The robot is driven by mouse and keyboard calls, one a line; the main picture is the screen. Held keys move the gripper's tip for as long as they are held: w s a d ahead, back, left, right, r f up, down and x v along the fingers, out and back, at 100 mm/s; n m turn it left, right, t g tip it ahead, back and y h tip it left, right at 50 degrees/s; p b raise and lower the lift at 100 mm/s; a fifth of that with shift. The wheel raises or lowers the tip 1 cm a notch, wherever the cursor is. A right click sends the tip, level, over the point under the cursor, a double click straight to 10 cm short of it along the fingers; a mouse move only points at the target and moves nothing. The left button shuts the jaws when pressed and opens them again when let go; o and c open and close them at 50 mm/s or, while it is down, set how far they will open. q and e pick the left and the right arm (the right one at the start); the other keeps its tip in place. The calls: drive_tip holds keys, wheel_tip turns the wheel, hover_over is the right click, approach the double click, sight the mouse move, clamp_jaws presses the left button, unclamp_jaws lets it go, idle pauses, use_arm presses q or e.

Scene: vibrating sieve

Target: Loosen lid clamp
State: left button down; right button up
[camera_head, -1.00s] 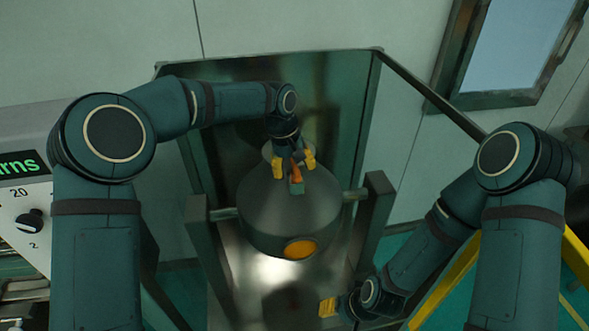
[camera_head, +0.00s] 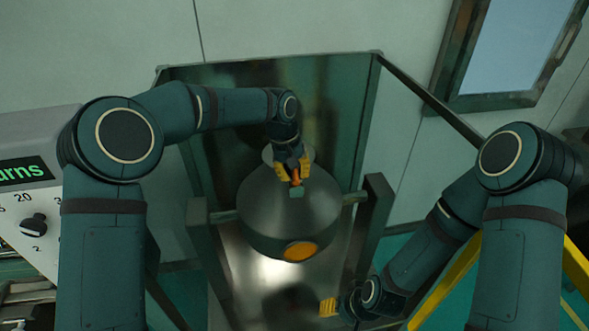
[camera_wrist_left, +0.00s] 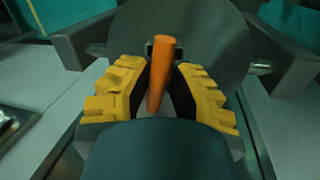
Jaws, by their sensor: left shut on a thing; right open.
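The lid clamp shows as an orange handle (camera_head: 296,176) on top of the dark grey round vessel (camera_head: 275,220). My left gripper (camera_head: 291,170), with yellow fingers, is over the vessel's top and shut on the orange handle. In the left wrist view the orange handle (camera_wrist_left: 161,75) stands between the two yellow fingers (camera_wrist_left: 160,88), its far end sticking out past them. A small grey-green block (camera_head: 296,192) shows just below the handle. My right gripper (camera_head: 328,307) is low in the head view, open and apart from the vessel.
The vessel hangs between two grey posts (camera_head: 376,215) inside a metal frame with a tall back panel (camera_head: 335,100). An orange round port (camera_head: 300,251) is on the vessel's front. A control box with a display (camera_head: 25,169) and knob is at the left. Yellow rails (camera_head: 455,278) are at the right.

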use_arm(q)
drive_tip(key=shift+m, duration=0.7)
drive_tip(key=c, duration=0.7)
unclamp_jaws()
drive_tip(key=shift+f, duration=0.1)
drive_tip(key=shift+c, duration=0.2)
wheel_tip(320, 180, up, 12)
drive_tip(key=a, duration=0.2)
drive_tip(key=shift+a, duration=0.15)
drive_tip(key=shift+o, duration=0.2)
drive_tip(key=shift+w, duration=0.1)
